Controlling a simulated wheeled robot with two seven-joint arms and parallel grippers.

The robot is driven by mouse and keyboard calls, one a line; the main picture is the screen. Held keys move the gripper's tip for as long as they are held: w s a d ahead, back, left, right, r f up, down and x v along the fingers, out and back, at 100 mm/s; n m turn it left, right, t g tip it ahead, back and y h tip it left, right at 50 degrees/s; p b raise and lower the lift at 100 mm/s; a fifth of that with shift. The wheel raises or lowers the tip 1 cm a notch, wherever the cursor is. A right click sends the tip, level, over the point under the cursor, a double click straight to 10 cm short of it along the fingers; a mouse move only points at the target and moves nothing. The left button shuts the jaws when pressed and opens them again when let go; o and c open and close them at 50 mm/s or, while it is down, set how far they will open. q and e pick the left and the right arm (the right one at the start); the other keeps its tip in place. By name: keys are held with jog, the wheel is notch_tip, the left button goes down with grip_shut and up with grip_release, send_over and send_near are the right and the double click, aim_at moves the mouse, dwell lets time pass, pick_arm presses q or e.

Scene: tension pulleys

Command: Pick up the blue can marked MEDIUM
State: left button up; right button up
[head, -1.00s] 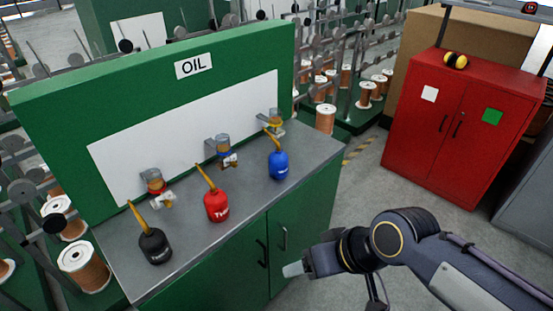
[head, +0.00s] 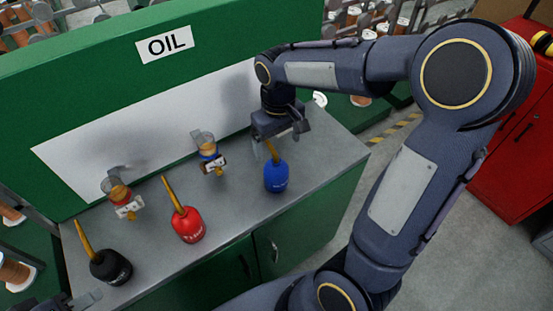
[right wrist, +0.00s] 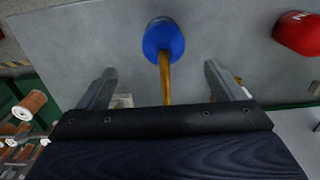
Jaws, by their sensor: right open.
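The blue can (head: 276,177) stands upright on the grey counter, rightmost of the cans, with a yellow spout. Its small marking is too small to read. It also shows in the right wrist view (right wrist: 164,38), with its spout pointing in between my fingers. My right gripper (head: 279,140) is open just above and behind the can, near its spout; in the right wrist view its two fingers (right wrist: 160,72) are apart on either side of the spout, with nothing held. My left gripper (head: 82,300) shows only in part at the bottom left edge, beside the black can.
A red can (head: 187,224) and a black can (head: 110,266) stand to the left on the counter (head: 235,205). Wall-mounted taps (head: 208,150) stick out behind them. A green back panel with an OIL sign (head: 168,44) rises behind. A red cabinet (head: 510,140) stands at right.

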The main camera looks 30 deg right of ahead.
aim_at(277, 156)
jog(key=f, duration=0.7)
jog(key=shift+s+a+f, duration=0.15)
jog(key=shift+a+f, duration=0.05)
jog(key=shift+a, duration=0.05)
jog(key=c, duration=1.7)
